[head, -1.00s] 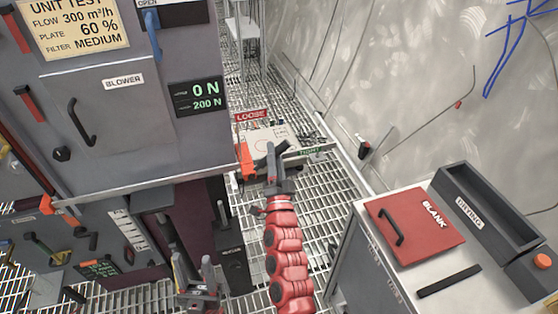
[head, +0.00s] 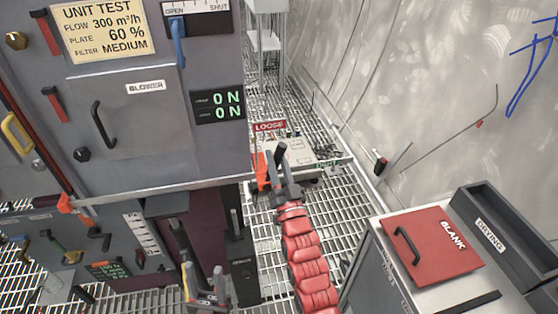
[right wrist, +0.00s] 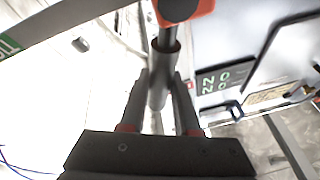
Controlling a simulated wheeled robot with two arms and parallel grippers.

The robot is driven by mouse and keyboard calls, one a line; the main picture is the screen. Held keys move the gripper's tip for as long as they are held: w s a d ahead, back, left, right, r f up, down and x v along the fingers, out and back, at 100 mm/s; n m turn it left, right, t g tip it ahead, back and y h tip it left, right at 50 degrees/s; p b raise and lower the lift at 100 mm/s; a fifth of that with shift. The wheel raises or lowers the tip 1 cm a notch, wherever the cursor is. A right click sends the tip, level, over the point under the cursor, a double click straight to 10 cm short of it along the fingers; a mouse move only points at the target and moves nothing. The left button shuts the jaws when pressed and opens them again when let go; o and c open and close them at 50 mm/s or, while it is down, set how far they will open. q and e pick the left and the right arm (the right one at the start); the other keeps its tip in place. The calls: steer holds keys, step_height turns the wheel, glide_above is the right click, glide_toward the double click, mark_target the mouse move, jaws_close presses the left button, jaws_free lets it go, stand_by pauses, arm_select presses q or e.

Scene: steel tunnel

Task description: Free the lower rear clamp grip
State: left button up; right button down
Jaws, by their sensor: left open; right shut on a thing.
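The lower rear clamp shows in the head view as an orange body (head: 262,172) under the cabinet's rear corner. Its dark grip (head: 281,150) stands beside it, near a red LOOSE label (head: 270,126); a green TIGHT label (head: 325,163) lies farther right. My right gripper (head: 284,172), at the end of the red arm, is shut on the grip. In the right wrist view the fingers (right wrist: 156,95) close around a grey bar (right wrist: 160,75) that runs up to an orange part (right wrist: 185,8). My left gripper (head: 204,283) is open and empty, low beside the cabinet.
The grey cabinet (head: 205,140) has a force display (head: 218,107) reading 0 N on both lines. Another orange clamp (head: 66,203) sits at its lower left edge. A bench with a red BLANK plate (head: 432,243) and a DRYING tray (head: 490,232) stands right. Grating floor surrounds my right arm.

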steer(key=shift+f, duration=0.1)
steer(key=c, duration=0.6)
jaws_free()
steer(key=shift+a, duration=0.1)
steer(key=v, duration=1.7)
steer(key=shift+s, duration=0.2)
